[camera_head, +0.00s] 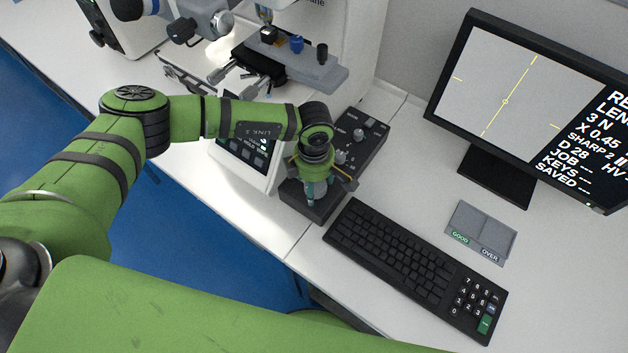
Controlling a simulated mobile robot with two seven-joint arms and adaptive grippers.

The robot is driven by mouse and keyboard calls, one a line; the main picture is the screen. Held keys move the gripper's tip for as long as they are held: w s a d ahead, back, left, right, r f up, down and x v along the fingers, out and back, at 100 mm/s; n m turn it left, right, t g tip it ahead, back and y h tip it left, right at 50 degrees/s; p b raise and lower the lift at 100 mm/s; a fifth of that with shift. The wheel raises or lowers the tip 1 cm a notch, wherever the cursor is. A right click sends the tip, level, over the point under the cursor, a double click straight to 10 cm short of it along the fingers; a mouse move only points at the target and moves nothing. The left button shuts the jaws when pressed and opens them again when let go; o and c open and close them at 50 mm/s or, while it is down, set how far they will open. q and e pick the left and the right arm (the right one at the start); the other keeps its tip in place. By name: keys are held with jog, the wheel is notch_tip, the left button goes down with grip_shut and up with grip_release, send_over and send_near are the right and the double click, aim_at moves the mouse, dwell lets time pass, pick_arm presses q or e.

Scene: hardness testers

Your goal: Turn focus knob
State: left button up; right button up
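A dark control box (368,152) stands on the white table and carries small pale knobs, one towards its far end (358,134) and one nearer its middle (339,157). I cannot tell which of them is the focus knob. My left gripper (315,197) points down over the near end of this box. The gripper and wrist hide what lies under them, so I cannot tell whether it touches a knob or how far its fingers are apart. My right gripper is not in view. The monitor (500,85) shows a grey picture with yellow marks and text including "SHARP 2".
A hardness tester with a stage (290,62) stands behind my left arm. A tilted touch panel (245,150) is left of the box. A keyboard (405,262) lies close to its right, and a grey GOOD/OVER tray (482,229) lies beyond.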

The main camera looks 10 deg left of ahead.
pick_arm(q)
jog(key=c, duration=0.7)
jog(key=shift+o, duration=0.2)
jog(key=shift+f+n+b, duration=0.3)
jog(key=shift+n+b, duration=0.1)
jog(key=shift+b, duration=0.35)
jog(key=shift+r+n+b, duration=0.15)
jog(key=shift+n+b, duration=0.3)
jog(key=shift+n, duration=0.05)
jog(key=shift+s+r, duration=0.1)
jog(key=shift+a, duration=0.1)
jog(key=o, duration=1.1)
jog(key=shift+o, duration=0.2)
